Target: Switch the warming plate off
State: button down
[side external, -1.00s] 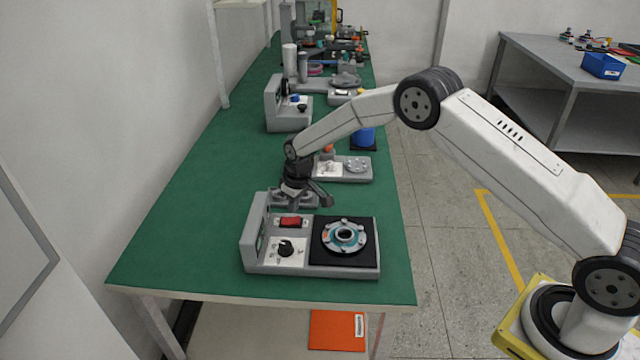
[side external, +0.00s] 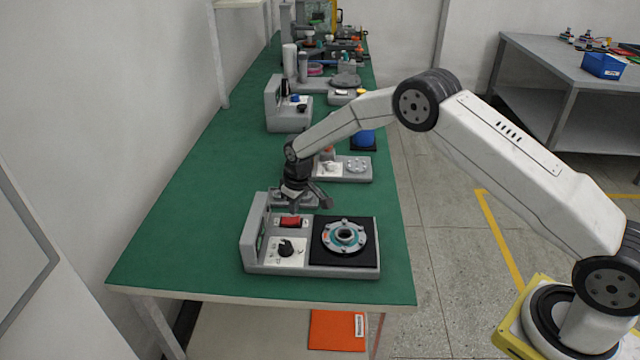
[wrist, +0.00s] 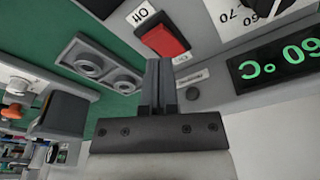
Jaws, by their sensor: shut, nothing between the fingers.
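The warming plate unit (side external: 257,262) stands at the near end of the green bench. Its red rocker switch (side external: 290,221) shows at the back of its panel. In the wrist view the red switch (wrist: 163,41) lies just beyond my fingertips, with an "Off" label beside it. A lit green display (wrist: 282,62) and part of a dial (wrist: 262,8) also show there. A flanged metal hub part (side external: 344,236) rests on the black plate. My gripper (wrist: 161,64) is shut and empty, pointing down close to the switch. I cannot tell whether it touches the switch.
A grey holder with two round sockets (wrist: 98,67) sits beside the unit. Another grey device (side external: 343,170) stands farther back, with a blue item (side external: 363,137) behind it. The green bench top (side external: 190,215) is clear to the left.

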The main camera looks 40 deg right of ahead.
aim_at(298, 221)
jog(key=shift+f, duration=1.35)
dwell(1.2)
jog(key=shift+r, duration=3.55)
jog(key=shift+s+r, duration=0.1)
jog(key=s+d+r+m, duration=0.1)
jog(key=s+r, duration=0.2)
jog(key=s, duration=0.7)
jog(key=s+d+r+m, duration=0.1)
jog(key=s+r, duration=0.2)
jog(key=s, duration=0.8)
jog(key=s+d+r+m, duration=0.1)
jog(key=s+d+r, duration=0.1)
jog(key=s, duration=0.8)
jog(key=shift+s+r+t, duration=0.3)
jog(key=shift+r+t, duration=0.1)
jog(key=shift+r, duration=0.3)
